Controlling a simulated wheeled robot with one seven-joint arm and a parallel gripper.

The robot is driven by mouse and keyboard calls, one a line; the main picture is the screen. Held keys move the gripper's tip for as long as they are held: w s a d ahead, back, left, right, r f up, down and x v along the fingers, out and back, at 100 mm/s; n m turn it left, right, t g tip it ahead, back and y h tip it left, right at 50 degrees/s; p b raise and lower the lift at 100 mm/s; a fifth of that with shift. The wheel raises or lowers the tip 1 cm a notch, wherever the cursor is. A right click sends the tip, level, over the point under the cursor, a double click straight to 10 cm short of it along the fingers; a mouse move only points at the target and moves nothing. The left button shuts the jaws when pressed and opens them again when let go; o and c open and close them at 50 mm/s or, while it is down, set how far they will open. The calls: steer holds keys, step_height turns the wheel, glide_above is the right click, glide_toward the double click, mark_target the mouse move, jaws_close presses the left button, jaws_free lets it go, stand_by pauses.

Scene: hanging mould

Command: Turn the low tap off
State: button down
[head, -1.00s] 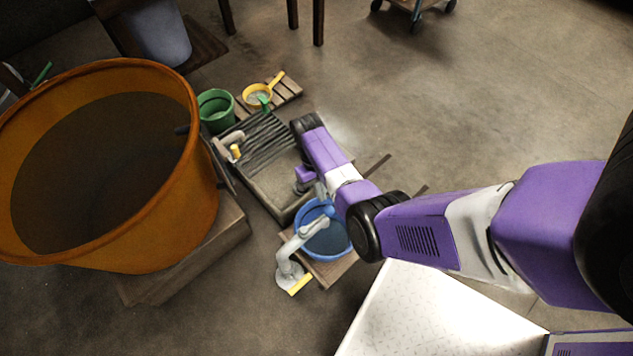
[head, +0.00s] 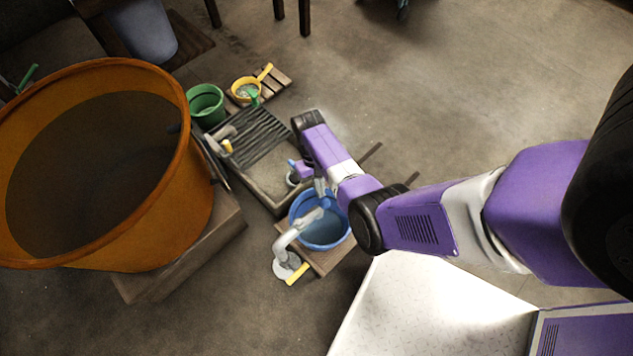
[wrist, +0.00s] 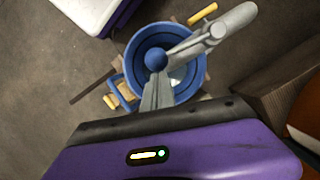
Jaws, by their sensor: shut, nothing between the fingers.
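A grey tap pipe (head: 287,241) stands on a round base and arches over a blue bucket (head: 294,205). A yellow lever (head: 297,274) is at its base. A blue ball (wrist: 156,59) sits at the end of the pipe in the wrist view, where the pipe (wrist: 225,24) and yellow lever (wrist: 202,14) also show. My gripper (head: 321,188) is shut and empty, over the bucket beside the blue ball; its grey fingers (wrist: 157,80) reach the ball's edge in the wrist view. I cannot tell whether they touch. Another tap with a yellow part (head: 227,146) is by the orange tub.
The large orange tub (head: 195,215) stands on a wooden block (head: 190,262) at left. A slatted trough (head: 268,185), a green bucket (head: 205,105) and a yellow pan (head: 247,90) lie behind. A white speckled surface (head: 420,310) is in front. Open floor is at the right.

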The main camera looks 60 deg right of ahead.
steer(key=s+a+m+t+y+p, duration=0.1)
steer(key=s+a+m+t+p, duration=0.3)
steer(key=s+a+m+p, duration=0.6)
steer(key=shift+s+a+m+p, duration=0.2)
steer(key=shift+a+m+p, duration=0.35)
steer(key=shift+m+p, duration=2.2)
steer(key=shift+a+n, duration=0.15)
steer(key=shift+n, duration=0.1)
